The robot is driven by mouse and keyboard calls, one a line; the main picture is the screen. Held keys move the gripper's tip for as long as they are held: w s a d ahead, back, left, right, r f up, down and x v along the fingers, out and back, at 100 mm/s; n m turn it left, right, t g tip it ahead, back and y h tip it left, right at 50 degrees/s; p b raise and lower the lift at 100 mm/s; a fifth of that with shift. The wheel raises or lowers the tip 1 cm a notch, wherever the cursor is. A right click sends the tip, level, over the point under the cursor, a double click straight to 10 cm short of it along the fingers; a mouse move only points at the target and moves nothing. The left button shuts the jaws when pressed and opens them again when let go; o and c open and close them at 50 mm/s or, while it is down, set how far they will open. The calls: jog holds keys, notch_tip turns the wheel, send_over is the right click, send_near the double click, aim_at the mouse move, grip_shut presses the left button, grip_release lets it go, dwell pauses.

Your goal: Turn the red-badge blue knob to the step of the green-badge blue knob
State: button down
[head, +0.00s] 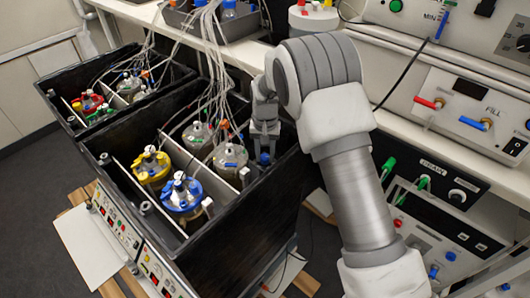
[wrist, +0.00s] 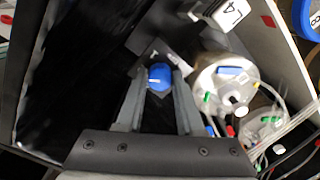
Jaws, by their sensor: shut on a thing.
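A round blue knob (wrist: 159,76) sits inside the dark shaker box, on a small grey mount by the inner wall. It also shows in the head view (head: 264,158). My gripper (wrist: 158,82) reaches down into the box, with its two fingers on either side of this blue knob and shut on it. It also shows in the head view (head: 265,150). A small red patch (wrist: 268,20) shows on the grey strip at the upper right of the wrist view. I cannot tell which badge belongs to the held knob. I cannot make out a green badge with certainty.
Glass vessels with a yellow ring (head: 152,165) and a blue ring (head: 183,193) stand in the box left of my gripper. A clear-lidded vessel (head: 230,156) is close beside it, with tubes rising above. Instrument panels (head: 458,112) stand at the right.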

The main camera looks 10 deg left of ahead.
aim_at(265, 157)
jog(key=shift+m, duration=0.6)
jog(key=c, duration=0.5)
grip_release()
jog(key=shift+c, duration=0.2)
jog(key=shift+r, duration=0.1)
notch_tip(265, 157, up, 17)
jog(key=p, duration=0.3)
jog(key=shift+r, duration=0.15)
